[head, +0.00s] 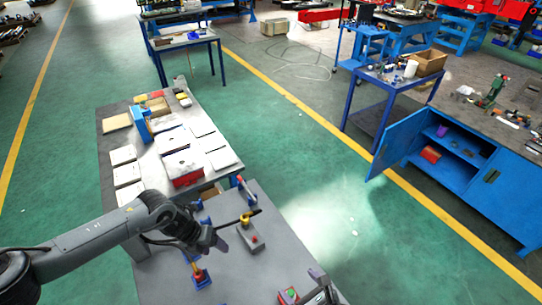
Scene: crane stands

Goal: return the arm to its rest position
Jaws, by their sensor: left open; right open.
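My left arm reaches in from the left over the grey table (190,291). My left gripper (222,243), with a purplish fingertip, is open above the middle of this table. Part of my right gripper (318,278) shows at the bottom edge, also open, by the table's right side; the rest of it is cut off. One small blue stand (244,184) with a red part is at the table's far edge.
A small red and green item (288,296) is near the bottom edge. A bench with white boxes (183,166) and panels adjoins behind. A blue cabinet (470,177) with an open door (397,143) stands right. Green floor (330,220) between is clear.

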